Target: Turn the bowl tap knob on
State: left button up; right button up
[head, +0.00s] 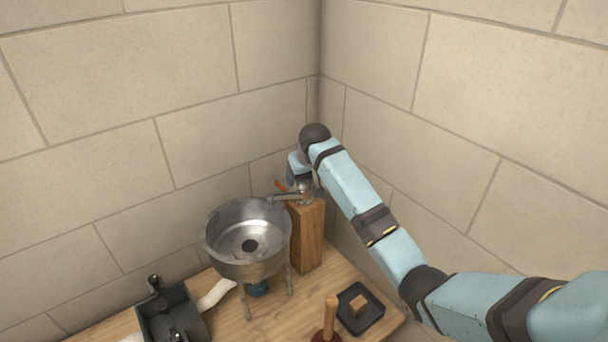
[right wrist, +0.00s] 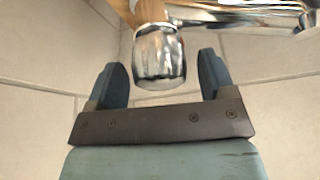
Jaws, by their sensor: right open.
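The metal bowl (head: 247,246) stands on legs on the wooden bench, with a dark drain hole in its middle. The tap (head: 285,198) sits on a wooden block (head: 306,238) to the right of the bowl, its spout pointing toward the bowl. The chrome tap knob (right wrist: 160,57) shows large in the right wrist view. My right gripper (right wrist: 160,85) is open, with one finger on each side of the knob and visible gaps between them. In the head view the right gripper (head: 298,180) is at the tap, partly hidden by its own wrist. My left gripper is not in view.
A dark box-like fixture (head: 170,312) stands at the front left of the bench beside a white pipe (head: 215,294). A black tray (head: 360,309) and a wooden-handled tool (head: 330,318) are at the front right. Block walls meet in a corner close behind the tap.

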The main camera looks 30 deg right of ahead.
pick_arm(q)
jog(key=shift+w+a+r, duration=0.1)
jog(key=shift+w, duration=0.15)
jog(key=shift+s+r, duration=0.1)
pick_arm(e)
jog(key=c, duration=0.9)
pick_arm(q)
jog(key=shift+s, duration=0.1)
